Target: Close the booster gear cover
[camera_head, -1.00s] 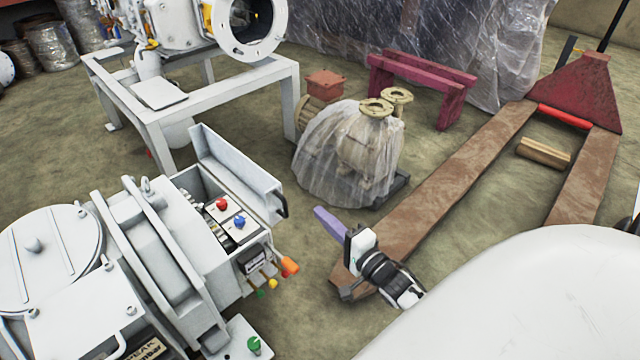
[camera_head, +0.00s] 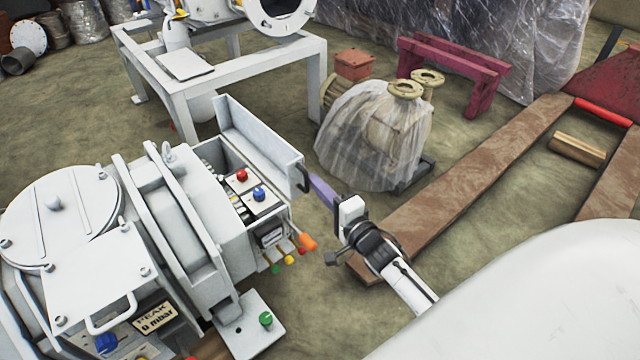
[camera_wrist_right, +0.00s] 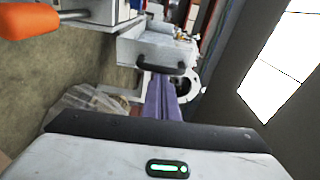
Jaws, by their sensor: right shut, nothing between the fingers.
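The booster gear cover (camera_head: 256,138) is a white lid standing open, tilted up along the far side of the white booster machine's gear box (camera_head: 243,210). A dark handle (camera_head: 303,178) sits at its right end. Inside the open box I see a red knob, a blue knob and dark gears. My right gripper (camera_head: 317,188) has purple fingers, shut and empty, with the tips close to the handle; I cannot tell if they touch. In the right wrist view the purple fingers (camera_wrist_right: 163,98) point at the dark handle (camera_wrist_right: 165,69) on the white cover. My left gripper is not in view.
An orange-tipped lever (camera_head: 307,241) and small coloured valve handles stick out below the gear box. A plastic-wrapped pump (camera_head: 375,135) stands behind my gripper. A white frame (camera_head: 225,75) stands behind the cover.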

